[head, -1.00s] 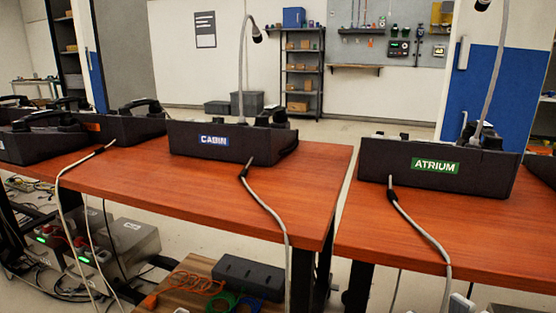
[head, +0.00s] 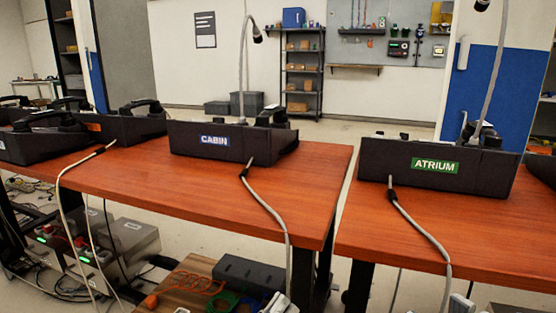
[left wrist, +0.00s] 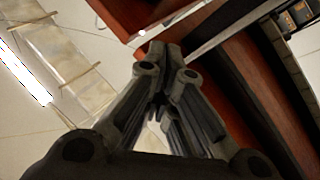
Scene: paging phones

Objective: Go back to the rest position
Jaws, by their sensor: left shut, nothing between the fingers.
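My left gripper (left wrist: 164,52) is shut and empty in the left wrist view, its fingertips together over the gap beside reddish-brown wooden surfaces. In the head view a small pale part, likely of my left arm, shows at the bottom edge in front of the left table; its fingers cannot be made out there. My right gripper is not in view. The CABIN phone (head: 215,142) stands on the left table (head: 240,190), and the ATRIUM phone (head: 435,167) stands on the right table (head: 490,225). Neither phone is touched by a gripper.
Grey cables hang over both tables' front edges. Below the left table are a dark box (head: 250,274), an orange cable (head: 195,283) and metal boxes (head: 130,238). More phones (head: 40,140) stand at the left. A narrow gap separates the tables.

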